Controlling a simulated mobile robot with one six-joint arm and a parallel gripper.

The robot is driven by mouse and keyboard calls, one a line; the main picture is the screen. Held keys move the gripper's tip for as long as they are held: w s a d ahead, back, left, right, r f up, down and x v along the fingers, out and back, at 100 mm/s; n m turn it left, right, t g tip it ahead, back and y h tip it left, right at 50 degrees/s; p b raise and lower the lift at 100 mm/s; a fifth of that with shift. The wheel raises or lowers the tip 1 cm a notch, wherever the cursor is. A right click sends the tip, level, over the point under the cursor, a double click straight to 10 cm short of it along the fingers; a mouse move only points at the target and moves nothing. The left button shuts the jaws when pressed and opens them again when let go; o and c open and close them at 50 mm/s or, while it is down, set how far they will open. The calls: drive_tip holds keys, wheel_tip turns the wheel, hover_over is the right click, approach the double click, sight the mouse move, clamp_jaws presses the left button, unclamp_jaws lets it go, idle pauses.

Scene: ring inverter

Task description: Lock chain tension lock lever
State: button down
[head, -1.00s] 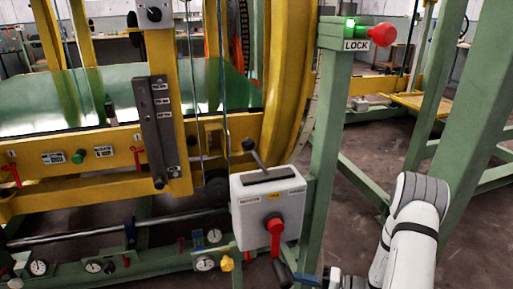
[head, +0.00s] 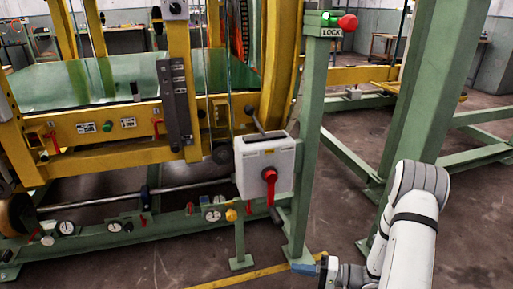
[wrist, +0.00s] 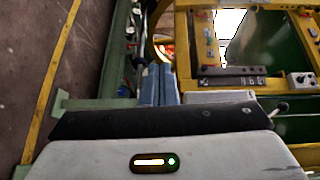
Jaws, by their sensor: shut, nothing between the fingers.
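My gripper (head: 303,268) is at the bottom of the head view, low in front of the green post's foot. Its two blue fingers lie side by side, shut and empty, in the wrist view (wrist: 158,70). Which lever is the chain tension lock lever cannot be told. Candidates include a red handle (head: 269,177) on a grey-white box (head: 252,165), a black-knobbed lever (head: 254,118) above that box, and red levers on the yellow beam (head: 157,122) and the lower green rail (head: 145,219). My gripper appears apart from all of these.
A green post (head: 313,120) right of the box carries a "LOCK" label and a red knob (head: 347,22). A thick green beam (head: 420,80) slants beside my arm. Gauges (head: 66,228) line the lower rail. A yellow floor line (head: 245,276) crosses bare floor in front.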

drive_tip(key=s+a+r+n+g+h+p, duration=0.1)
drive_tip(key=s+r+g+h+p, duration=0.15)
drive_tip(key=r+p, duration=0.45)
drive_tip(key=s+a+r+n+g+h+p, duration=0.2)
drive_tip(key=s+r+g+p, duration=0.15)
drive_tip(key=r, duration=0.75)
drive_tip(key=s+a+r+n+g+h+p, duration=0.1)
drive_tip(key=s+r+g+h+p, duration=0.2)
drive_tip(key=r, duration=0.7)
drive_tip(key=s+d+r+t+h+p, duration=0.2)
drive_tip(key=r+p, duration=0.3)
drive_tip(key=r, duration=0.4)
drive_tip(key=s+d+r+t+h+p, duration=0.2)
drive_tip(key=r+p, duration=0.4)
drive_tip(key=r, duration=0.3)
drive_tip(key=s+d+r+m+t+h+p, duration=0.1)
drive_tip(key=s+d+r+t+h+p, duration=0.1)
drive_tip(key=r+h+p, duration=0.3)
wheel_tip(320, 180, up, 4)
drive_tip(key=shift+s+r+t+p, duration=0.1)
drive_tip(key=shift+s+t+p, duration=0.4)
drive_tip(key=shift+s+p, duration=0.2)
